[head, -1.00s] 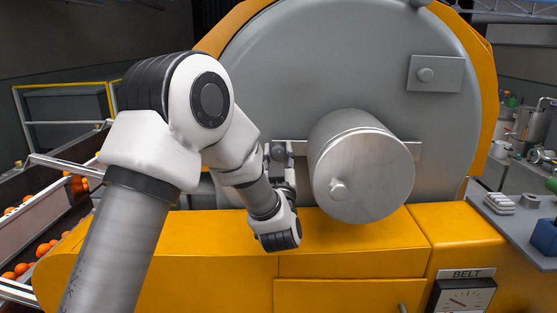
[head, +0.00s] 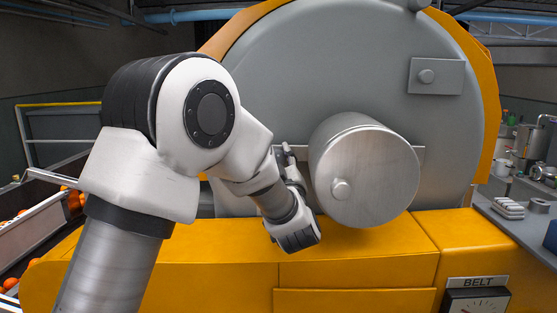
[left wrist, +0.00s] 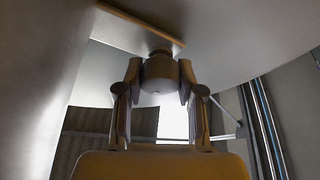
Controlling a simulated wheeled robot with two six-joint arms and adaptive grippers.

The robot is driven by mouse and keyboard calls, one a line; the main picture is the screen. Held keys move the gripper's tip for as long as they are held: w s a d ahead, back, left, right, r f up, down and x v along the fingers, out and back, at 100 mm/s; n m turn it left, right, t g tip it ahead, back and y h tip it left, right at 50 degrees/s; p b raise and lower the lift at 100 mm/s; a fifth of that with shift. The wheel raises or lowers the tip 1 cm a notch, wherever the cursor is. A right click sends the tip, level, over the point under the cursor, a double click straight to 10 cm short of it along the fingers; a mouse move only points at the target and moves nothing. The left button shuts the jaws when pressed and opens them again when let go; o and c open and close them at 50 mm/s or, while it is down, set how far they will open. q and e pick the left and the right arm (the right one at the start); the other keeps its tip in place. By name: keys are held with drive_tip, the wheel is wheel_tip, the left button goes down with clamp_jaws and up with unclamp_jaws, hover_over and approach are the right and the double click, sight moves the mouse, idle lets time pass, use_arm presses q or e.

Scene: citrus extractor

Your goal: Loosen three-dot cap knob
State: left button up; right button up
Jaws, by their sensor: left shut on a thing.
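In the left wrist view, a round, dull metal knob (left wrist: 160,78) sticks out from a flat mounting plate (left wrist: 140,22). My left gripper (left wrist: 160,70) has one finger on each side of the knob and is shut on it. No dots can be made out on the knob. In the head view, my left gripper (head: 288,158) is at the plate, just left of the big steel cylinder (head: 365,172), and the knob cannot be made out there. My right gripper is not in view.
The cylinder sticks out from the large grey round cover (head: 350,65), close to my left wrist. A yellow housing (head: 190,265) lies below, with a BELT gauge (head: 477,298). Oranges (head: 10,285) lie at the left.

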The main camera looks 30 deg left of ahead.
use_arm(q)
drive_tip(key=shift+r, duration=0.15)
drive_tip(key=o, duration=1.2)
drive_tip(key=v, duration=1.2)
